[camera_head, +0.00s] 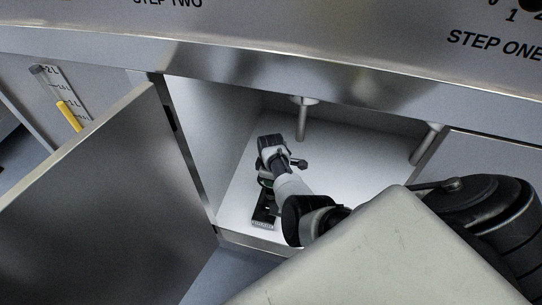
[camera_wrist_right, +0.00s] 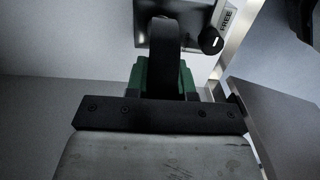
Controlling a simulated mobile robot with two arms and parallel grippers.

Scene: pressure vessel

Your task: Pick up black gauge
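My right arm reaches into the open cabinet. Its gripper (camera_head: 272,160) is over the white cabinet floor, near the left inner wall. A dark object with a pale label at its near end, which looks like the black gauge (camera_head: 263,217), lies on the floor partly hidden under my arm. In the right wrist view, a dark boxy body (camera_wrist_right: 150,22) with a pale "FREE" label and a black round knob is just beyond my gripper (camera_wrist_right: 165,60). My left gripper is not in view.
The cabinet door (camera_head: 90,205) stands open at left. Two metal posts, one in the middle (camera_head: 302,120) and one at right (camera_head: 426,145), hang inside near the cabinet top. A steel counter edge (camera_head: 250,65) runs above. The floor right of my gripper is clear.

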